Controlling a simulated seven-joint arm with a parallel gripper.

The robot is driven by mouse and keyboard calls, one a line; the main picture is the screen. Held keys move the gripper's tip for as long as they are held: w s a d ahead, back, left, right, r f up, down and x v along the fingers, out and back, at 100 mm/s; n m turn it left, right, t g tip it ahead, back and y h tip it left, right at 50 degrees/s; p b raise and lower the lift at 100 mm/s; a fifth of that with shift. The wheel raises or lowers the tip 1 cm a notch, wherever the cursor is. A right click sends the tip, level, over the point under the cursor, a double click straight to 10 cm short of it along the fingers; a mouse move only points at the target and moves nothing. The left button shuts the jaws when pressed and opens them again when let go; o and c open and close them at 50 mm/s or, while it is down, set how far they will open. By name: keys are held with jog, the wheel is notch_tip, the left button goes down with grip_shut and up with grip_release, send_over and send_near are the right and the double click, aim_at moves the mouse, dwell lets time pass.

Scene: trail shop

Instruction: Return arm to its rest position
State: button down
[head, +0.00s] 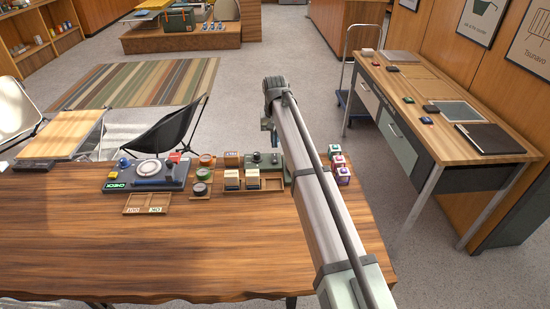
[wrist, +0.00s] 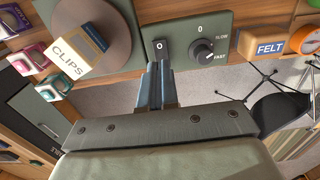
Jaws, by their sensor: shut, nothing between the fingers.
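My gripper (wrist: 160,75) shows in the wrist view with its two fingers together and nothing between them. Its tips are at a rocker switch (wrist: 160,48) marked O on a green panel (wrist: 219,22); I cannot tell whether they touch. A dial (wrist: 202,50) marked SLOW and FAST is right of the switch. A round brown plate (wrist: 113,50) left of it carries a box labelled CLIPS (wrist: 75,56). In the head view my arm reaches forward over the wooden table (head: 200,255), and the fingertips are hard to make out there.
Left are a wooden tray (head: 268,184), a dark device with a round dish (head: 148,170) and a two-part tray (head: 147,203). A side desk (head: 455,130) is at right. The table's front is clear.

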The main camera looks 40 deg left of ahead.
jog(key=shift+r, duration=0.4)
